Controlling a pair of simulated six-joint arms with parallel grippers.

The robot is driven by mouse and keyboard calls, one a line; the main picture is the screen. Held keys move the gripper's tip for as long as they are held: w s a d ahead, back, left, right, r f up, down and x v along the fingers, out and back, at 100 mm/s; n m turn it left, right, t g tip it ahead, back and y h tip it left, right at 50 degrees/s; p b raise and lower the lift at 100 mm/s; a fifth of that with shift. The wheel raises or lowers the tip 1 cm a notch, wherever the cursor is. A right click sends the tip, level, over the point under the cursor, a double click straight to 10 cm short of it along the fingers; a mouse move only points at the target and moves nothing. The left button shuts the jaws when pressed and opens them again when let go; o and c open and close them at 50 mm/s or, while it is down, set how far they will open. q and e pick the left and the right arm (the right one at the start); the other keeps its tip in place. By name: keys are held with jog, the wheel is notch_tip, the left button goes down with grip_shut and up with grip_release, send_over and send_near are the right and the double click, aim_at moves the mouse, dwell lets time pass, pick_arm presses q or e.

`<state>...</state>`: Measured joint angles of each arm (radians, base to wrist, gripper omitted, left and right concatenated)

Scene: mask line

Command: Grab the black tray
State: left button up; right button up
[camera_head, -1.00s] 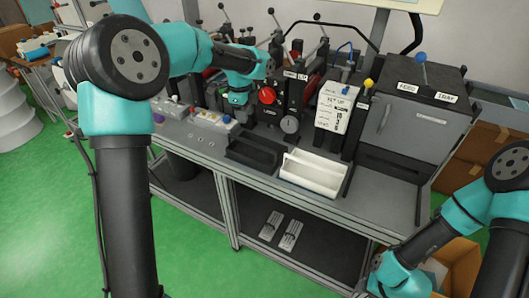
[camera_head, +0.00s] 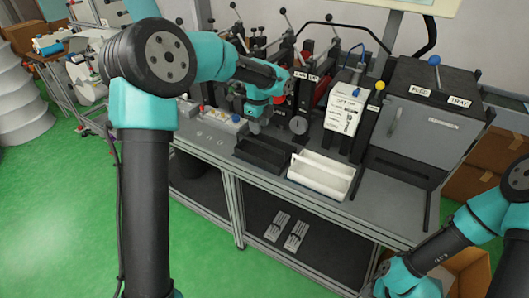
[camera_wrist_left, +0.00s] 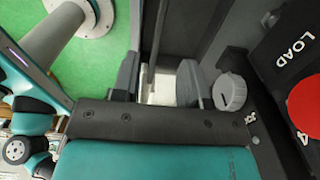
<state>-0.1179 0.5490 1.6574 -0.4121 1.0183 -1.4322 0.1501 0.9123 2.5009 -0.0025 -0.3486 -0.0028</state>
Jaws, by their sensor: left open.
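The black tray (camera_head: 259,164) is a long open trough on the grey workbench, just left of a white tray (camera_head: 315,185). My left gripper (camera_head: 256,126) hangs above and behind the black tray, apart from it, with nothing visibly held. In the left wrist view its two fingers (camera_wrist_left: 158,82) stand apart, with a pale patch showing between them. My right gripper (camera_head: 372,285) is low at the bottom right, away from the trays. Its jaws are too small and hidden to judge.
Black fixtures with levers and a round grey knob (camera_head: 299,125) stand close behind the trays. A grey box machine (camera_head: 425,120) is at the right. Small parts (camera_head: 215,124) lie left of the black tray. Bare bench top (camera_head: 390,200) lies right of the white tray.

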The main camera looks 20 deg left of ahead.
aim_at(265, 146)
pick_arm(q)
jog(key=shift+f, duration=2.8)
jog(key=shift+f, duration=2.6)
jog(key=shift+c, duration=0.2)
grip_shut()
